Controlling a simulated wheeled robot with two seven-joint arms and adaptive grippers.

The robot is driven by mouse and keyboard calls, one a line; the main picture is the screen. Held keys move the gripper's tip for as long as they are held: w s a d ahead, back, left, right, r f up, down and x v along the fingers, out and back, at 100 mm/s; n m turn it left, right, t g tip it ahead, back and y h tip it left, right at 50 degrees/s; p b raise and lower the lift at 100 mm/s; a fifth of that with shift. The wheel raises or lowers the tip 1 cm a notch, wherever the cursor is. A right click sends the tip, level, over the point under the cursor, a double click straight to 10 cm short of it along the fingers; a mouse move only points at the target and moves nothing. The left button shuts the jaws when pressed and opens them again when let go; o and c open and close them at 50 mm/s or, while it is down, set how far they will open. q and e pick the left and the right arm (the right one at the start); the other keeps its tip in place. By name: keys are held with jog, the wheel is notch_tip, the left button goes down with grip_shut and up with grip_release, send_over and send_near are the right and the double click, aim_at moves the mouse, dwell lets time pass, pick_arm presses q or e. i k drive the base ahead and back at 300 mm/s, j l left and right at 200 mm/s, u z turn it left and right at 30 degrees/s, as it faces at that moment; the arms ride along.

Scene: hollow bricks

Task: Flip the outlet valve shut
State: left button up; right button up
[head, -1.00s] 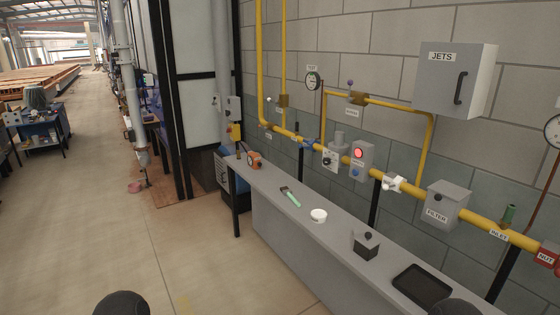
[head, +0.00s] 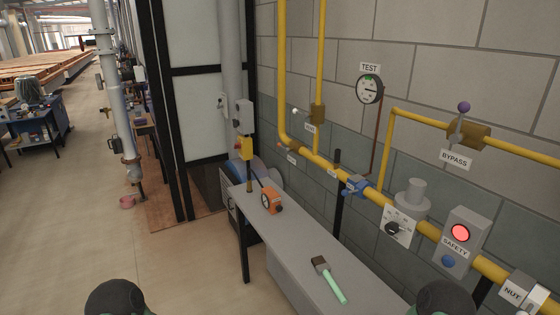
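A yellow gas pipe (head: 388,208) runs along the block wall. A blue fitting (head: 355,186) sits farther right on the pipe, beneath the TEST gauge (head: 370,89). A brass valve with a white-tipped lever (head: 299,112) is on the upright pipe. Neither gripper shows; only dark rounded parts of my arms appear at the bottom edge.
A grey bench (head: 290,238) stands below the pipe, with an orange gauge device (head: 271,199) and a green-handled brush (head: 331,281) on it. The SAFETY box (head: 459,241) and BYPASS valve (head: 465,131) are at right. Open floor (head: 190,265) lies left of the bench.

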aim_at(286, 149)
jog(key=i, duration=0.5)
jog(key=i+j, duration=0.4)
jog(key=i+j+u, duration=0.1)
jog(key=i+j, duration=0.3)
jog(key=i, duration=0.15)
jog(key=i+j, duration=0.35)
jog(key=i, duration=0.15)
jog(key=i+j+u, duration=0.1)
jog(key=i+j, duration=0.55)
jog(key=i, duration=0.3)
jog(key=u, duration=0.05)
